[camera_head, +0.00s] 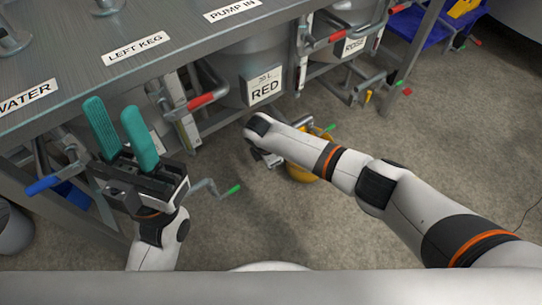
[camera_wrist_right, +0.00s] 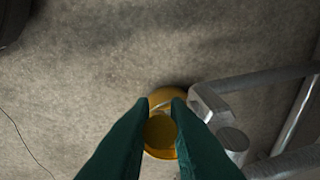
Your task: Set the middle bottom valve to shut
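The middle bottom valve lies below the RED keg (camera_head: 236,77). A green-tipped handle (camera_head: 330,128) shows just behind my right forearm, but most of the valve body is hidden by my right arm. My right gripper (camera_wrist_right: 162,101) points down with its green fingers apart. In the head view it is mostly hidden behind its own wrist. A grey metal pipe with a round stub (camera_wrist_right: 232,139) stands just right of the fingers. No object is clearly held between them. My left gripper (camera_head: 122,125) is open and empty, fingers upward, in front of the left keg frame.
A yellow round container (camera_head: 300,173) stands on the floor under my right forearm. A cranked lever with a green tip (camera_head: 233,189) sticks out at left. Red-handled levers (camera_head: 207,100) and a blue handle (camera_head: 43,185) project from the frame. The floor at right is mostly clear.

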